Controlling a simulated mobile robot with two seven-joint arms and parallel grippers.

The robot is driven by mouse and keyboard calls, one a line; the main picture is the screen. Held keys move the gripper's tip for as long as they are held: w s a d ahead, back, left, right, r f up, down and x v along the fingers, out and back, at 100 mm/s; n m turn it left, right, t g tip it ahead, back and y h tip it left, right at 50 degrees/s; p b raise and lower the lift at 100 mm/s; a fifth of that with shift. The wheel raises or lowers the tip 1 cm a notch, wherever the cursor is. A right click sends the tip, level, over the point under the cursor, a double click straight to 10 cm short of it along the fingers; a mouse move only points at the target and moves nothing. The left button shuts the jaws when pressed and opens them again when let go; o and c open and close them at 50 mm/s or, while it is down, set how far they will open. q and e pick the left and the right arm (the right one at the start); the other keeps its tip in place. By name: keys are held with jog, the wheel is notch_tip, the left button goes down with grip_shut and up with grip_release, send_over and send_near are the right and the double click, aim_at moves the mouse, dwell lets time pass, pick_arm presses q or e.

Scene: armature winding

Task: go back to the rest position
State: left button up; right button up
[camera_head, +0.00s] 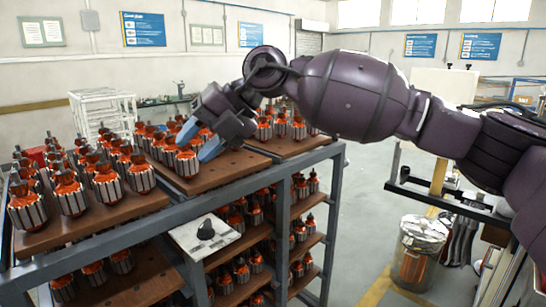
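My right gripper (196,146) reaches in from the right over the middle board of the rack. More armatures (107,183) stand in rows on the left board (95,222). The middle board (225,170) is bare in its front right part. My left gripper is out of view.
The grey metal rack (337,200) has lower shelves full of armatures. A white plate with a black knob (205,231) is fixed on its front. A clear bin (421,245) stands on the floor at right. The floor (365,215) between rack and bin is open.

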jog(key=s+a+r+n+g+y, duration=0.1)
jog(key=s+a+r+g+y, duration=0.15)
jog(key=a+y, duration=0.2)
jog(key=w+d+f+m+t+y, duration=0.1)
jog(key=w+d+f+m+t, duration=0.35)
jog(key=d+m+t, duration=0.55)
jog(key=w+d+f+m+t+y, duration=0.1)
jog(key=w+d+f+m+t, duration=0.45)
jog(key=m+t, duration=0.6)
jog(key=s+d+f+m+h, duration=0.2)
jog(key=d+f+m+h, duration=0.5)
jog(key=d+f+m, duration=0.5)
jog(key=s+d+f+m+g+h, duration=0.2)
jog(key=s+d+f, duration=0.3)
jog(key=s+f, duration=0.4)
jog(key=s+d+f+m+g+h, duration=0.2)
jog(key=s+d+f+h, duration=0.2)
jog(key=s+f, duration=0.6)
jog(key=s+d+f+m+g+h, duration=0.2)
jog(key=s+d+f, duration=0.6)
jog(key=f, duration=0.7)
jog(key=shift+s+f+m+h, duration=0.25)
jog(key=shift+s+m+h, duration=0.25)
jog(key=shift+s, duration=0.5)
